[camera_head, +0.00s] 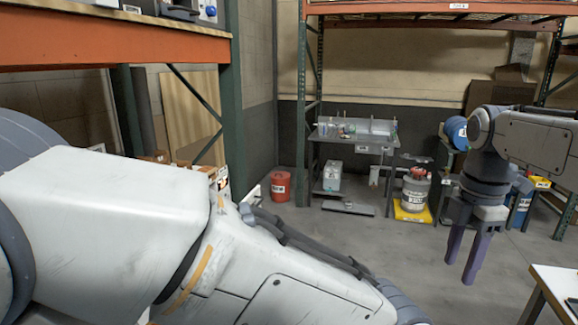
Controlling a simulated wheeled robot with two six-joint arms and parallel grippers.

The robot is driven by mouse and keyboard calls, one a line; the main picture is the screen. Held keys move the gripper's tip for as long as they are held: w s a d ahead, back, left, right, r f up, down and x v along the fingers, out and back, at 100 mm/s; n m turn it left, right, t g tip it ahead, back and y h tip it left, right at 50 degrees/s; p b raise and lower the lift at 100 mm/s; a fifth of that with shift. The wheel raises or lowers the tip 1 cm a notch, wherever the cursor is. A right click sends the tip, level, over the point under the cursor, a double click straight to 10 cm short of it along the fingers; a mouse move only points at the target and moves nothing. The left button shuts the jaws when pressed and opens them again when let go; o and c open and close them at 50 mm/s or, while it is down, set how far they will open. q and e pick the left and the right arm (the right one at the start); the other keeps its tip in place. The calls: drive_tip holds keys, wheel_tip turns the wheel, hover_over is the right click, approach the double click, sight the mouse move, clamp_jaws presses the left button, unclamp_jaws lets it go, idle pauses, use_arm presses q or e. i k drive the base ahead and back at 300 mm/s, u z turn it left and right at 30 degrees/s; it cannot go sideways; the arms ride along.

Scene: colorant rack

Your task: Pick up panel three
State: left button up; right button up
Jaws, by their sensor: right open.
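I cannot make out panel three in this view. My right gripper (460,270) hangs down at the right, with two purple-grey fingers apart and nothing between them. It is above the concrete floor, up and left of a white table corner (558,283). My left arm fills the lower left foreground and hides much of what is behind it. My left gripper is out of sight.
An orange and green rack (302,100) stands at the back, with a grey sink bench (352,137) under it. A red bucket (281,187) and a grey drum (414,190) on a yellow base stand on the floor. Open floor lies in the middle.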

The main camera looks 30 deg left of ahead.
sight(208, 170)
drive_tip(key=u, duration=0.25)
drive_tip(key=i, duration=1.55)
drive_tip(key=u, duration=1.35)
drive_tip(key=i, duration=1.05)
drive_tip(key=u, duration=0.75)
